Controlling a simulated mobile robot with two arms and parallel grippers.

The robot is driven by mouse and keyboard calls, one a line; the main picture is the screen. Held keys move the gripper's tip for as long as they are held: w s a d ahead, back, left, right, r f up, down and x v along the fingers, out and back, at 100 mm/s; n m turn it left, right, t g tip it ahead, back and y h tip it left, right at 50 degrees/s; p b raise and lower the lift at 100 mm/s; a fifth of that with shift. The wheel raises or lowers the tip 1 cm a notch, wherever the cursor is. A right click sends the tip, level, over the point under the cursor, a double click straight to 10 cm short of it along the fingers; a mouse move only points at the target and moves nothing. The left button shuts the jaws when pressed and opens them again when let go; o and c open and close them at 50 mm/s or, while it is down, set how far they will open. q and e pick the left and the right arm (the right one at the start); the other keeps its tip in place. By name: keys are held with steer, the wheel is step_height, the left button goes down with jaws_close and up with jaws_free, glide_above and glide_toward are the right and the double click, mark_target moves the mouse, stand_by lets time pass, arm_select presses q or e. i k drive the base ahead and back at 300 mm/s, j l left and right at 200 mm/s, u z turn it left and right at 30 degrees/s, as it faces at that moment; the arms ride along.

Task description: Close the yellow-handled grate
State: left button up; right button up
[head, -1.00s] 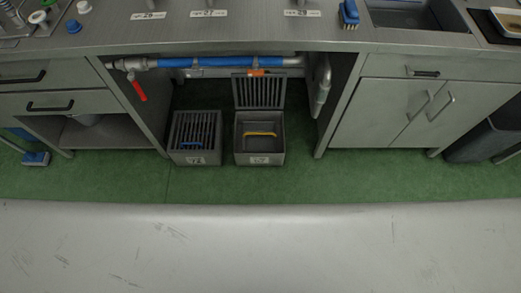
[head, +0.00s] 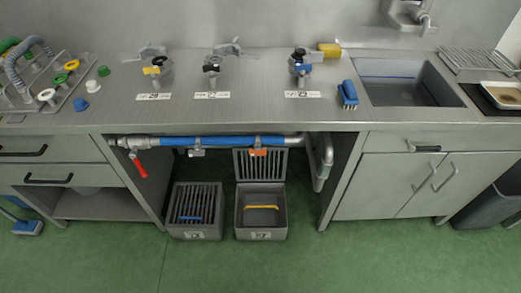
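The right-hand grey floor box (head: 261,236) stands under the counter with its slatted grate (head: 245,166) raised upright at the back. A yellow handle (head: 262,207) shows as a bar within the box's open mouth; I cannot tell what it is fixed to. An orange piece (head: 258,152) shows at the raised grate's top edge. The left-hand box (head: 194,235) beside it has its grate (head: 198,200) lying flat on top, with a blue handle (head: 188,218). Neither of my grippers is in view.
A blue pipe (head: 220,141) with a red lever (head: 140,168) runs under the counter above the boxes. Drawers (head: 45,174) stand left and a cabinet (head: 415,185) right of the opening. The green floor (head: 240,270) in front is clear.

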mark_target(269, 148)
steer(key=i+j+z, duration=0.2)
steer(key=i+j, duration=0.15)
steer(key=i, duration=0.2)
steer(key=i+j+z, duration=0.2)
steer(key=i+j, duration=0.3)
steer(key=z, duration=0.85)
steer(key=i, duration=0.05)
